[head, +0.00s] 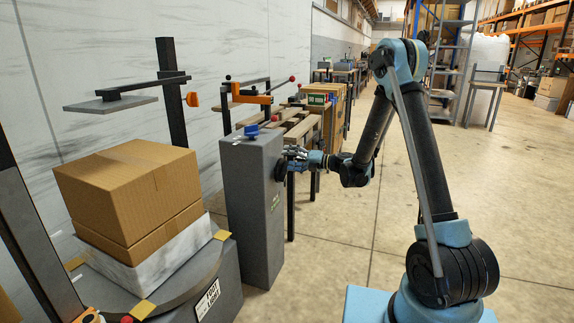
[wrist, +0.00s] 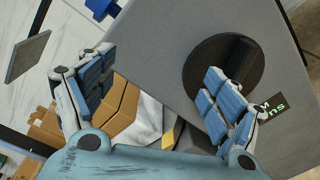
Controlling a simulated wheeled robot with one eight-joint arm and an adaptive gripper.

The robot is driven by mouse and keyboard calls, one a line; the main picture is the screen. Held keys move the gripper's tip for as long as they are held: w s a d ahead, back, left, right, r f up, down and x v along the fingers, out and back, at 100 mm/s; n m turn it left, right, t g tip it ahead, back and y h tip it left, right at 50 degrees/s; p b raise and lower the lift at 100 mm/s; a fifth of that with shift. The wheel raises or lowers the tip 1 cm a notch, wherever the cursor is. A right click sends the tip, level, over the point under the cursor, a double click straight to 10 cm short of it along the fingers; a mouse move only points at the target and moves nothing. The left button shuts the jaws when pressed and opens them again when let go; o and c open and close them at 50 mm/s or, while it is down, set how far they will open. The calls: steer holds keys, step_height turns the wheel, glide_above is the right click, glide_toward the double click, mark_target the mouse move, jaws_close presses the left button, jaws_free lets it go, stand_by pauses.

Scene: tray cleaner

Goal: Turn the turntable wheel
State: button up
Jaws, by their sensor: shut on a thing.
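The turntable wheel (wrist: 205,62) is a black round disc with a raised bar, on the side of a grey cabinet (head: 247,205). In the head view its dark edge (head: 281,168) shows beside my gripper (head: 294,158). The right finger overlaps the lower part of the disc; the left finger lies away to the left. The exact contact is hard to see.
A cardboard box (head: 130,195) sits on a white marbled block (head: 150,265) on a round turntable platform at left. A blue knob (head: 251,131) tops the cabinet. A table with wooden slats (head: 300,128) stands behind. The floor at right is clear.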

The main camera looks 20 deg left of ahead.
steer(key=shift+w+f, duration=0.1)
steer(key=shift+f, duration=0.15)
steer(key=c, duration=0.5)
steer(key=shift+w+d+f, duration=0.25)
steer(key=shift+w+f, duration=0.25)
steer(key=shift+f, duration=0.05)
steer(key=c, duration=0.3)
steer(key=s+d, duration=0.1)
steer(key=d, duration=1.6)
steer(key=shift+s+d+r, duration=0.15)
steer(key=shift+s, duration=0.15)
